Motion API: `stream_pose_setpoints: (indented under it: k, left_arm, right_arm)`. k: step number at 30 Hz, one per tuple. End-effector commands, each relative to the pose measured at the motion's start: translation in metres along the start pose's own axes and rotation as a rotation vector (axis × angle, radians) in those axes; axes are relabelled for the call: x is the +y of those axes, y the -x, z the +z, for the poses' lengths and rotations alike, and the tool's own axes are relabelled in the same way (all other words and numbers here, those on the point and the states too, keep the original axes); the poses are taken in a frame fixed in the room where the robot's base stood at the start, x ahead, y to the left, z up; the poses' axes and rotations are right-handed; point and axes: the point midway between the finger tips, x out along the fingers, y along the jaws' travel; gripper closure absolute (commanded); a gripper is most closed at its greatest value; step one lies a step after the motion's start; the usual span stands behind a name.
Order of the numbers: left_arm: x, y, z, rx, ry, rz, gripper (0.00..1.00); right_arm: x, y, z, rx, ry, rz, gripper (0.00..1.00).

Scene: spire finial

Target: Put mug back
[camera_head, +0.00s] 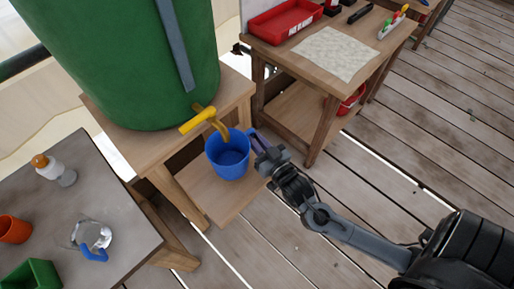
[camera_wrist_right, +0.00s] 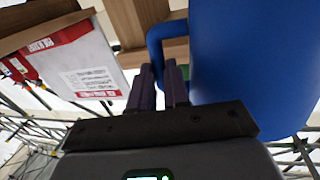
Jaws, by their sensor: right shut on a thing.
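The blue mug (camera_head: 228,158) is upright and held in the air, just below and beside the yellow tap (camera_head: 205,121) of the green barrel. My right gripper (camera_head: 259,144) is shut on its handle from the right. In the right wrist view the mug's blue wall (camera_wrist_right: 245,60) fills the right side. Its handle (camera_wrist_right: 154,44) runs down to the purple fingers of my right gripper (camera_wrist_right: 161,88). The inside of the mug looks blue, and I cannot tell whether it holds liquid. My left gripper is in neither view.
The green barrel (camera_head: 125,60) stands on a wooden stand (camera_head: 237,92) with a low shelf (camera_head: 205,190). A grey table (camera_head: 100,205) at left bears a bottle (camera_head: 54,170), an orange cup (camera_head: 14,229), a clear blue-handled vessel (camera_head: 92,238) and a green box (camera_head: 32,275). A workbench (camera_head: 385,55) holds a red tray (camera_head: 285,20).

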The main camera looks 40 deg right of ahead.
Motion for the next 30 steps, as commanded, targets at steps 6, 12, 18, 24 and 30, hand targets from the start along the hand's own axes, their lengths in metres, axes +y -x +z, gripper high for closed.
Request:
stream_pose_setpoints:
  k: [6,12,18,24,30]
  left_arm:
    - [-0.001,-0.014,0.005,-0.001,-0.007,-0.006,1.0]
    - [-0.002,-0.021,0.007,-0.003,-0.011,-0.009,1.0]
    - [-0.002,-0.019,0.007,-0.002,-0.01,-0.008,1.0]
    - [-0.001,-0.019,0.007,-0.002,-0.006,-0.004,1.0]
    - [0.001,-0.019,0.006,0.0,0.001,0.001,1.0]
  right_arm:
    - [0.001,0.0,0.023,0.0,0.002,-0.001,1.0]
    - [0.002,0.001,0.035,0.001,0.001,0.0,1.0]
    - [0.002,0.001,0.034,0.001,0.0,0.0,1.0]
    - [0.002,0.001,0.037,0.0,0.001,-0.001,0.81]
    - [0.002,0.001,0.037,0.0,0.001,-0.001,0.59]
